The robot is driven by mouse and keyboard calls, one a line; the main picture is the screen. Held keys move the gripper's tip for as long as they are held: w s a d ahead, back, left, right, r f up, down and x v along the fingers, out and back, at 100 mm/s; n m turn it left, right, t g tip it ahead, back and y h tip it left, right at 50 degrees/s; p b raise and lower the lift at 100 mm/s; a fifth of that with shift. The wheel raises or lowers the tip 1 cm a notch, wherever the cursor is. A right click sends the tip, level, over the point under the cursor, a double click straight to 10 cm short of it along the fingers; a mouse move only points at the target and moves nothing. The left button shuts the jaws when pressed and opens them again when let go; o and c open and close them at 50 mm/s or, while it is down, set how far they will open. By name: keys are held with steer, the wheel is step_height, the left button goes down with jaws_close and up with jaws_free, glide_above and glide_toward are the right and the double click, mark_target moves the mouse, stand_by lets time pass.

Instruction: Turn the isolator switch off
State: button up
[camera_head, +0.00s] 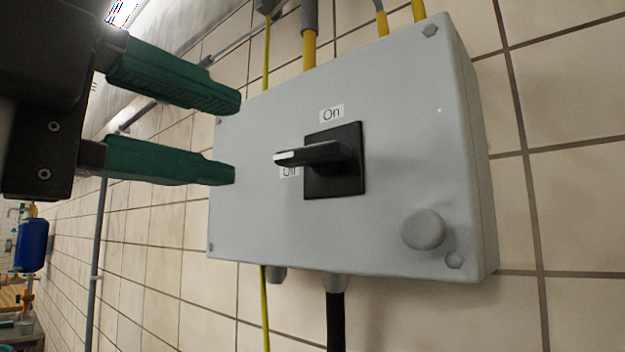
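The isolator switch is a black rotary handle (316,154) on a square black plate (350,183), on the front of a grey box. The handle lies roughly level in the picture, its white-marked end to the left. An "On" label (331,114) is above the plate. An "Off" label (289,172) is at its left, partly hidden by the handle. The white end shows just above the "Off" label. My gripper (236,138) has two green fingers, spread apart with nothing between them. It is left of the handle, its tips pointing toward it and apart from it.
The grey box (400,100) is on a tiled wall (575,190). A round grey knob (423,230) sticks out at its lower right. Yellow pipes (309,50) enter from above and a black cable (335,320) leaves below. A blue container (31,245) is far left.

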steer(key=shift+v, duration=1.9)
